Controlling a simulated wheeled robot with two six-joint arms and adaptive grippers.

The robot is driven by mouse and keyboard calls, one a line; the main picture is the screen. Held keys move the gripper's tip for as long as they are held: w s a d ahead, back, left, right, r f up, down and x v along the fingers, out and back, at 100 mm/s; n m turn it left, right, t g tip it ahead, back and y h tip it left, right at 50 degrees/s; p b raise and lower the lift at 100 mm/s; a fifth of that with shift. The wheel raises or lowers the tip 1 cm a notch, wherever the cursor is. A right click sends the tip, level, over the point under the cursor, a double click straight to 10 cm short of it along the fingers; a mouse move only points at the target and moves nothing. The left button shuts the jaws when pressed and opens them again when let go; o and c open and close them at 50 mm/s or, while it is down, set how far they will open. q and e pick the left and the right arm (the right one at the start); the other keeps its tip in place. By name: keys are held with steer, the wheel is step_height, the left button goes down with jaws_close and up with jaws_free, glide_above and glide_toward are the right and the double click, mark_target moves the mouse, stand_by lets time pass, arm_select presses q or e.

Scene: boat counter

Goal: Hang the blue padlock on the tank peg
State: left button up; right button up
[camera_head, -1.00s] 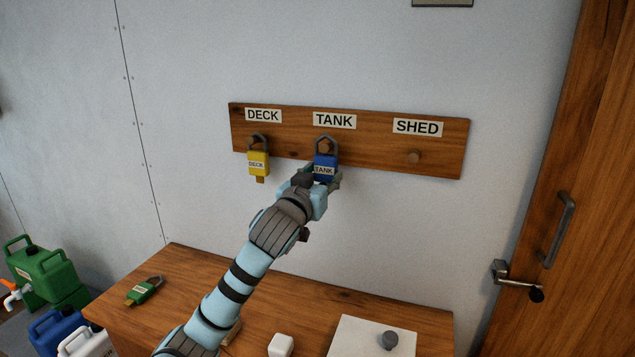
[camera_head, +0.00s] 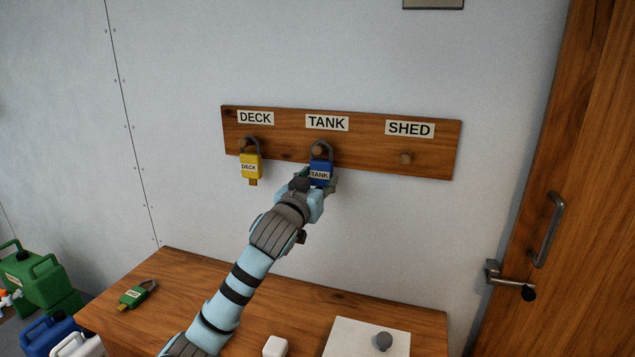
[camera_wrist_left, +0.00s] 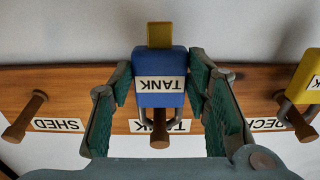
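The blue padlock (camera_head: 320,172), labelled TANK, is upright at the tank peg (camera_head: 318,149), its shackle around the peg as far as I can see. My left gripper (camera_head: 318,184) is at the padlock body from below, with a finger on each side. In the left wrist view the blue padlock (camera_wrist_left: 160,84) appears upside down between the two green finger pads (camera_wrist_left: 160,90), which look closed against its sides. The tank peg (camera_wrist_left: 160,128) shows just beyond it. My right gripper is not in view.
The yellow DECK padlock (camera_head: 251,167) hangs on the left peg. The shed peg (camera_head: 405,158) is bare. A green padlock (camera_head: 138,294), a white block (camera_head: 276,346) and a grey knob-like object (camera_head: 384,341) on a white sheet are on the wooden counter (camera_head: 180,275).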

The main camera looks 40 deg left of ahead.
arm_select(q)
steer(key=o, duration=0.4)
steer(key=v, duration=1.2)
steer(key=shift+f, duration=0.1)
